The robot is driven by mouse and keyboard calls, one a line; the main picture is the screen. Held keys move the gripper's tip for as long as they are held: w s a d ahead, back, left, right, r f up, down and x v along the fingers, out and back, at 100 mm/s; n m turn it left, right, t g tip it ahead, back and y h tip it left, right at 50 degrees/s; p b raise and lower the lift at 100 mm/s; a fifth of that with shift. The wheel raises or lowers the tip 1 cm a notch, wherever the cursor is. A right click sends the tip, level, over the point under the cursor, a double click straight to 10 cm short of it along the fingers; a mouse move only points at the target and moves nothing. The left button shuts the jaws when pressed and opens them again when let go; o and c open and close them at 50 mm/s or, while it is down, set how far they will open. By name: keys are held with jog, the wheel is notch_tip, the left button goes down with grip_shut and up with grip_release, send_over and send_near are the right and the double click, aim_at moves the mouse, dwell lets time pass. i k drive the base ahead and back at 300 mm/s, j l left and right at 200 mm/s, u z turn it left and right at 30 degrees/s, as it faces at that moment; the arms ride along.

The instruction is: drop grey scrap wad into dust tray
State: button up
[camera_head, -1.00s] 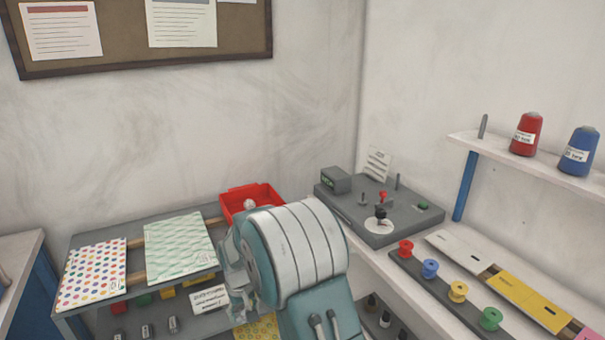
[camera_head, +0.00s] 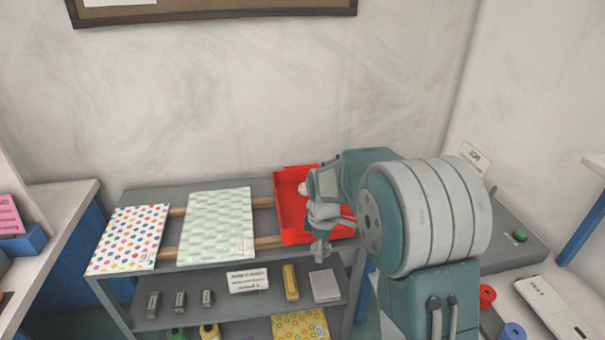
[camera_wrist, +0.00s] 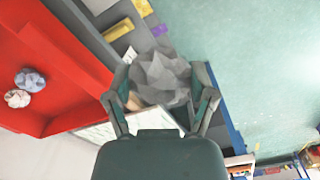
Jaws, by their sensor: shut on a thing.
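The grey scrap wad (camera_wrist: 161,72) is a crumpled, faceted lump between the two fingers of my gripper (camera_wrist: 160,88), which is shut on it. The red dust tray (camera_wrist: 62,60) fills the left of the wrist view, so the wad appears beside its wall, not over its floor. In the head view the tray (camera_head: 288,208) sits at the right end of the shelf top, and my gripper (camera_head: 320,240) is at its front right, covering part of it. A bluish wad (camera_wrist: 30,79) and a whitish wad (camera_wrist: 17,98) lie inside the tray.
A dotted sheet (camera_head: 128,238) and a green patterned sheet (camera_head: 217,225) lie on the shelf top left of the tray. A lower shelf (camera_head: 225,308) holds small items and a label. A wall stands behind; a workbench (camera_head: 520,240) is at right.

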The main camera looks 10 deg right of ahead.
aim_at(289, 203)
jog(key=i, duration=1)
